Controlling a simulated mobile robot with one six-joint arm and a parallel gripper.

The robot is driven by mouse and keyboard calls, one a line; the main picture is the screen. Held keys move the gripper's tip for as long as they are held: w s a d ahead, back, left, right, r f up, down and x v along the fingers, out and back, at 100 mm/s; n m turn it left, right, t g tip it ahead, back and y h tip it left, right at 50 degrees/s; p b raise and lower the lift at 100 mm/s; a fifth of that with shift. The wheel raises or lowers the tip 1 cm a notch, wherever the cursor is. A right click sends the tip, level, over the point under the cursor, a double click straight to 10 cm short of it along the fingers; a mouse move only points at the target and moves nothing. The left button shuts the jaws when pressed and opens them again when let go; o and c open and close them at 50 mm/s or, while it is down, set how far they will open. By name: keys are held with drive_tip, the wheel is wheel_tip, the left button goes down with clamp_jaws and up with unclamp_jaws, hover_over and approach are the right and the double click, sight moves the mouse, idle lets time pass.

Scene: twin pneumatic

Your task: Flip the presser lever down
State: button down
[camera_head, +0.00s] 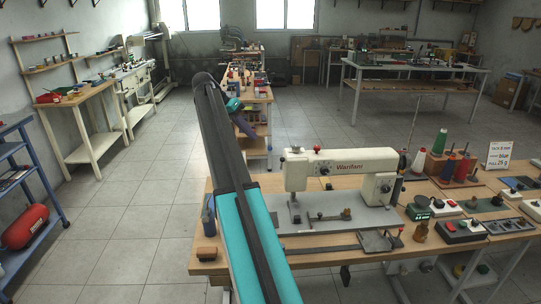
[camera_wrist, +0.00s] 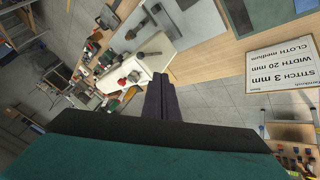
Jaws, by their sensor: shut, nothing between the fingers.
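The white sewing machine (camera_head: 345,165), marked "Wanfani", stands on a grey bed plate on the wooden table. It also shows tilted in the wrist view (camera_wrist: 118,62), beyond my gripper. A small red knob (camera_head: 296,149) tops its left end, and a red-and-dark knob (camera_wrist: 133,77) shows on it in the wrist view. I cannot tell which small part is the presser lever. My gripper (camera_wrist: 162,82) is shut and empty, its fingers pointing toward the machine, apparently without touching it. In the head view my gripper (camera_head: 246,128) is beyond my arm, up and left of the machine.
Thread spools (camera_head: 461,168) stand to the right of the machine. A control box (camera_head: 460,230) and other small items crowd the table's right side. A sign (camera_wrist: 284,65) reads stitch 3 mm, width 20 mm. Open floor (camera_head: 130,230) lies left of the table.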

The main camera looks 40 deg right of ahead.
drive_tip(key=shift+w+f, duration=0.1)
drive_tip(key=s+r+p+x, duration=0.1)
drive_tip(key=p+x, duration=0.4)
drive_tip(key=x, duration=0.7)
drive_tip(key=shift+s+f, duration=0.2)
drive_tip(key=shift+s, duration=0.7)
drive_tip(key=shift+s+d+b, duration=0.15)
drive_tip(key=shift+s+b, duration=0.05)
drive_tip(key=shift+b, duration=0.1)
